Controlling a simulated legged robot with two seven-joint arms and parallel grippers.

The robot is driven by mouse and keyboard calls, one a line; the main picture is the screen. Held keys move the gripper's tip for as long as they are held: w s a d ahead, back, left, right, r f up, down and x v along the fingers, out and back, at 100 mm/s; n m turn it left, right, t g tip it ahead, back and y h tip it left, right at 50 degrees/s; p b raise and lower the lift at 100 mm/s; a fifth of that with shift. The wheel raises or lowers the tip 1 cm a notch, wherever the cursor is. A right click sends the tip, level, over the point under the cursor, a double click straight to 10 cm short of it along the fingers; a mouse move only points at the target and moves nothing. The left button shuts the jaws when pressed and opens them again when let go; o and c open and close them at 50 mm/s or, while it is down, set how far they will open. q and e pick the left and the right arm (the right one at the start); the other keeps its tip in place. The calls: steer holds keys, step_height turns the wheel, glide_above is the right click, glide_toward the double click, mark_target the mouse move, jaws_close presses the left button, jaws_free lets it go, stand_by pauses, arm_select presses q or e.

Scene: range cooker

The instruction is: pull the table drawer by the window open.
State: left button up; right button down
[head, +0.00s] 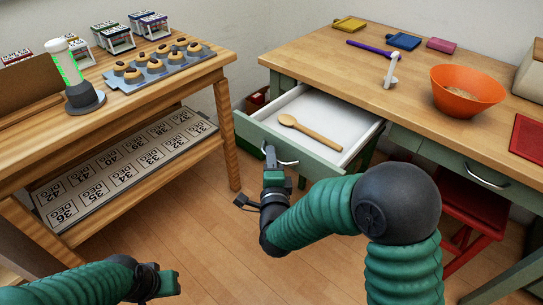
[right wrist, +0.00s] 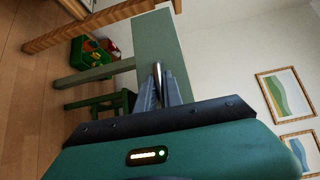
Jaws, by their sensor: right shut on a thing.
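The table drawer (head: 343,122) is pulled well out of the wooden-topped table (head: 330,68), with its white inside showing. A wooden spoon (head: 309,132) lies in it. Its green front (head: 252,132) carries a curved metal handle (head: 286,162). My right gripper (head: 270,160) is at that handle, shut on it. In the right wrist view the two fingers (right wrist: 158,90) close around the metal handle (right wrist: 157,72) against the green drawer front (right wrist: 160,45). My left arm shows at the lower left with its gripper (head: 172,282) low; its fingers are not clear.
A second closed drawer (head: 470,168) is to the right. An orange bowl (head: 467,92) stands on the tabletop. A red stool (head: 468,205) is under the table. A wooden shelf table (head: 170,72) stands at left, with open floor between.

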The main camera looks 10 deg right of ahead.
steer(key=shift+f, duration=0.25)
steer(key=c, duration=1.5)
jaws_free()
steer(key=shift+d, duration=0.1)
steer(key=shift+r, duration=0.1)
steer(key=s+a+p, duration=0.2)
steer(key=s+p, duration=1.2)
steer(key=s, duration=0.2)
steer(key=shift+s+r, duration=0.25)
steer(key=shift+s, duration=0.1)
